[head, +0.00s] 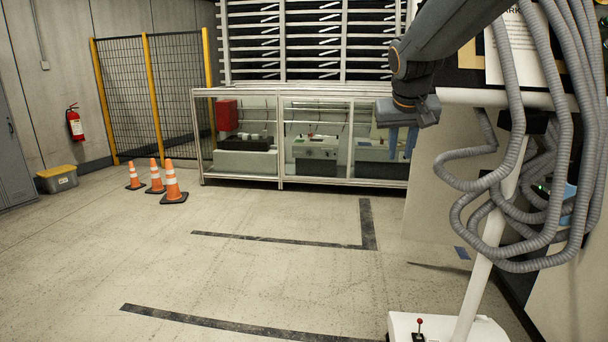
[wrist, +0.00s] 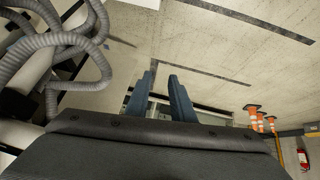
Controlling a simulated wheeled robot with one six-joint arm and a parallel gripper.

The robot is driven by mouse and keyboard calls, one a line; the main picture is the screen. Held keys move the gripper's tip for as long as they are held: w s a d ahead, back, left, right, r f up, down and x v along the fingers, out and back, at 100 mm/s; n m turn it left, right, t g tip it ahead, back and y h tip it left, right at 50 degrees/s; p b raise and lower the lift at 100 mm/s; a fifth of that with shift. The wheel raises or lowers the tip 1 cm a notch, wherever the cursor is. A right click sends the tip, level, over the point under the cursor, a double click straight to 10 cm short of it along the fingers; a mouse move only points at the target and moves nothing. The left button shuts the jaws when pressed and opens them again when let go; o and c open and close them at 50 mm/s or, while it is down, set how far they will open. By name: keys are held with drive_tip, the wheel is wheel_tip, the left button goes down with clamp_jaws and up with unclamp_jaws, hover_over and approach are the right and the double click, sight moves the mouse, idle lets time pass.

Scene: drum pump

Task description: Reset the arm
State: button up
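My arm reaches in from the upper right of the head view. My gripper (head: 401,152) hangs in the air with its blue-grey fingers pointing down, in front of the right end of the metal-framed bench. In the wrist view my gripper (wrist: 163,72) shows two blue fingers with a gap between them. Nothing is between the fingers, and they touch nothing that I can see. No drum or pump can be made out in either view.
Grey corrugated hoses (head: 540,190) hang in loops right of my gripper. The metal-framed bench (head: 282,140) stands at the back. The dark-taped floor (head: 270,220) is clear.

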drive_tip(key=s+a+f+g+y, duration=0.1)
drive_tip(key=s+a+f+g, duration=0.1)
drive_tip(key=s+f, duration=1)
drive_tip(key=s+a+f+n+g, duration=0.1)
drive_tip(key=s+f+g, duration=0.3)
drive_tip(key=s+f, duration=0.9)
drive_tip(key=s+a, duration=0.1)
drive_tip(key=s, duration=0.6)
drive_tip(key=shift+f+y, duration=0.3)
drive_tip(key=shift+y, duration=0.1)
drive_tip(key=shift+a, duration=0.1)
